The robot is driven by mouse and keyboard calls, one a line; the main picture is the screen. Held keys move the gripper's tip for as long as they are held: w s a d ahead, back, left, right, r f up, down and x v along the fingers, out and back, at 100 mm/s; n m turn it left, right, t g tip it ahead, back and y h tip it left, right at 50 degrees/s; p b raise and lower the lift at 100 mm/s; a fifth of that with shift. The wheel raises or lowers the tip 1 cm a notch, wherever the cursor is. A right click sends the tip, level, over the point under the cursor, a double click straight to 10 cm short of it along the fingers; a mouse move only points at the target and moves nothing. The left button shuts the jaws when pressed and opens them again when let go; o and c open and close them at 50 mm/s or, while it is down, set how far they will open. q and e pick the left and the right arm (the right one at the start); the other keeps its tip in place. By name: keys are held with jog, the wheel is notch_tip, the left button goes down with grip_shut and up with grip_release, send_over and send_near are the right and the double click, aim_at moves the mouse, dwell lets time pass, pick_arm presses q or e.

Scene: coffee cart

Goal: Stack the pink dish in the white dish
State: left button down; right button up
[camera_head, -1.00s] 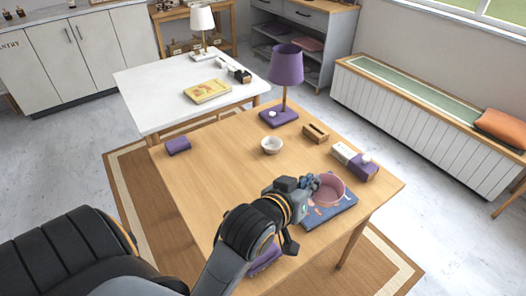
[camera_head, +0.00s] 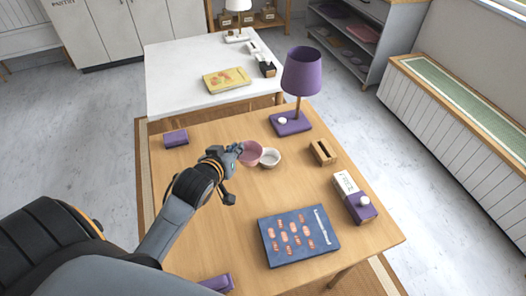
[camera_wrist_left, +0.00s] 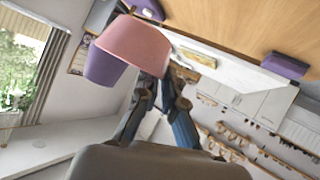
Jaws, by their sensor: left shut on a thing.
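My left gripper (camera_head: 236,152) is shut on the rim of the pink dish (camera_head: 251,153) and holds it just left of the white dish (camera_head: 271,158). The white dish is a small round bowl standing upright on the wooden table (camera_head: 215,240). The two dishes look very close in the head view; I cannot tell whether they touch. In the left wrist view the pink dish (camera_wrist_left: 135,42) hangs at the tips of my left gripper (camera_wrist_left: 160,85). The white dish is not seen in that view. My right gripper is not in view.
A purple lamp (camera_head: 301,72) stands behind the dishes. A wooden slotted box (camera_head: 323,152), a white and purple box (camera_head: 354,197) and a blue book (camera_head: 299,237) lie to the right and front. A purple block (camera_head: 175,138) is at the left. A white table (camera_head: 185,75) adjoins behind.

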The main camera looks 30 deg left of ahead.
aim_at(245, 144)
pick_arm(q)
jog(key=x, duration=0.2)
jog(key=d+x, duration=0.1)
jog(key=x, duration=0.3)
jog(key=shift+w+d+r+p, duration=0.1)
jog(key=shift+w+p, duration=0.25)
jog(key=shift+w, duration=0.1)
jog(key=w+f, duration=0.6)
jog(key=f, duration=0.1)
jog(key=shift+w, duration=0.15)
notch_tip(245, 144, down, 2)
jog(key=shift+f, duration=0.45)
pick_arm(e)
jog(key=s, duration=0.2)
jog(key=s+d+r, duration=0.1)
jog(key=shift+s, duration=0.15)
pick_arm(q)
jog(key=shift+f, duration=0.1)
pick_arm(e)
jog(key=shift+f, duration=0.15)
